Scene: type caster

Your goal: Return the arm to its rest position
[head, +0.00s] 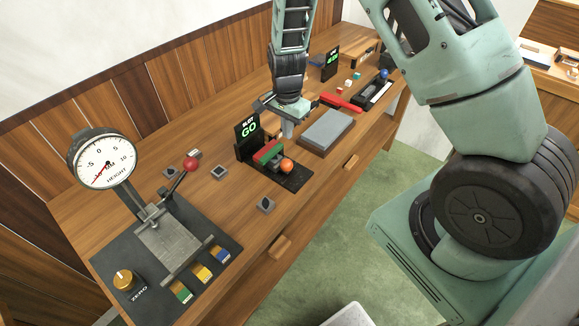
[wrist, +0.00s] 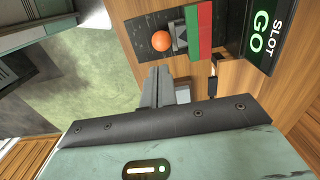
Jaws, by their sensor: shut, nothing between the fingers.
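My gripper (head: 287,128) is shut and empty in the head view. It points down over the wooden desk, just behind and to the right of the slot station with its GO sign (head: 248,130). In the wrist view, the closed fingers (wrist: 157,85) show at the middle, apart from the orange ball (wrist: 161,41) and the red and green block (wrist: 199,32). My arm reaches across the upper right of the head view and comes down to the desk.
A height gauge with a dial (head: 102,163) stands at the left of the desk. A grey block (head: 327,131) and a red bar (head: 341,102) lie right of my gripper. A second lit sign (head: 331,63) stands farther back. Green carpet (head: 335,250) lies in front.

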